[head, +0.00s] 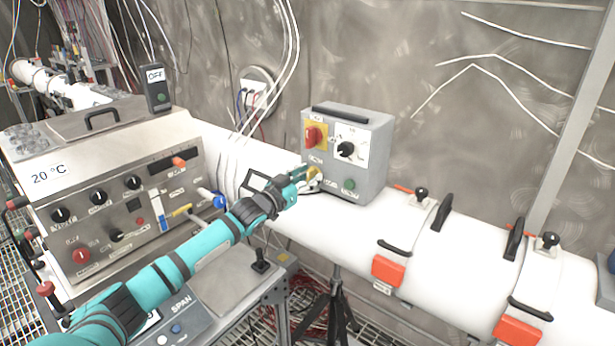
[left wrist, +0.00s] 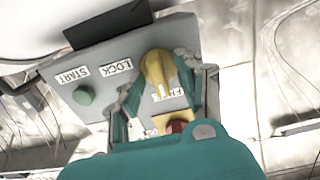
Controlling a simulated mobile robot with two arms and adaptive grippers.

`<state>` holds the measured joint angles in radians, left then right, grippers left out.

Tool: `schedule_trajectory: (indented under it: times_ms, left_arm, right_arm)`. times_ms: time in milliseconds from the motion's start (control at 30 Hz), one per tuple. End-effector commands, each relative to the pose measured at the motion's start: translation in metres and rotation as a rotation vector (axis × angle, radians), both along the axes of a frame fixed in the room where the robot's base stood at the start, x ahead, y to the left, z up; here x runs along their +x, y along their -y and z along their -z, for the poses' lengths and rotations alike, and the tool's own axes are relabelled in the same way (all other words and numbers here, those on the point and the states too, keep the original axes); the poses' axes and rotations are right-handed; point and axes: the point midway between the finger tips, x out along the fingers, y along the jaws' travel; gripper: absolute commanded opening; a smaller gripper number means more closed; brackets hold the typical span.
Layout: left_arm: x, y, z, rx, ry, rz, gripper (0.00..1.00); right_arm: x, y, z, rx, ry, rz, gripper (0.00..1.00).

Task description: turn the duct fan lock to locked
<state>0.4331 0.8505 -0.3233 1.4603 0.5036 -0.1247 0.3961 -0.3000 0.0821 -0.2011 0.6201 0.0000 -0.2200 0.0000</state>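The duct fan lock is a yellow knob (head: 313,173) low on the front of a grey control box (head: 372,183) on the white duct. My left gripper (head: 298,178) is at this knob and hides part of it in the head view. In the left wrist view, the yellow knob (left wrist: 155,68) sits between the two spread fingers of my left gripper (left wrist: 160,80), nearer the right-hand finger. I cannot tell whether either finger touches it. A LOCK label (left wrist: 116,70) and a partly covered FREE label (left wrist: 168,93) flank the knob. My right gripper is out of view.
The box also carries a red switch (head: 312,135), a black dial (head: 347,149) and a green button (head: 349,184). A large control console (head: 125,195) stands left, beside my left arm. The white duct (head: 460,250) with orange latches runs right.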

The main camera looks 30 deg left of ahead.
Motion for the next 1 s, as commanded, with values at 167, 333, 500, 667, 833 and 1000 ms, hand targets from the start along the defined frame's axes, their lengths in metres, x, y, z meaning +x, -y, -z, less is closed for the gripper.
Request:
schedule_trajectory:
  times_ms: [167, 333, 500, 667, 833, 1000]
  left_arm:
    - [-0.0002, 0.0002, -0.0001, -0.001, 0.0, 0.0, 0.25]
    - [-0.0003, 0.0002, -0.0002, -0.001, 0.001, 0.0, 0.03]
    - [-0.0003, 0.0001, -0.0002, -0.001, 0.001, 0.0, 0.0]
    - [-0.0004, 0.0001, -0.0002, 0.008, 0.002, 0.0, 0.0]
    - [-0.0003, 0.0005, 0.0, 0.055, 0.004, 0.001, 0.0]
    - [-0.0003, 0.001, 0.0, 0.154, 0.013, 0.001, 0.0]
  right_arm:
    - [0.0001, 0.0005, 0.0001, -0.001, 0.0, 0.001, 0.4]
    - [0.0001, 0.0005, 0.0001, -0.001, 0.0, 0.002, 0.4]
    - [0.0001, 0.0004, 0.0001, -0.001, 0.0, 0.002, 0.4]
    - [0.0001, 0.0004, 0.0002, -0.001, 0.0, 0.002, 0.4]
    - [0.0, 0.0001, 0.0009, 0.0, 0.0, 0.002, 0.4]
    - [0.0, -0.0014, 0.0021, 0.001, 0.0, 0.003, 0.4]
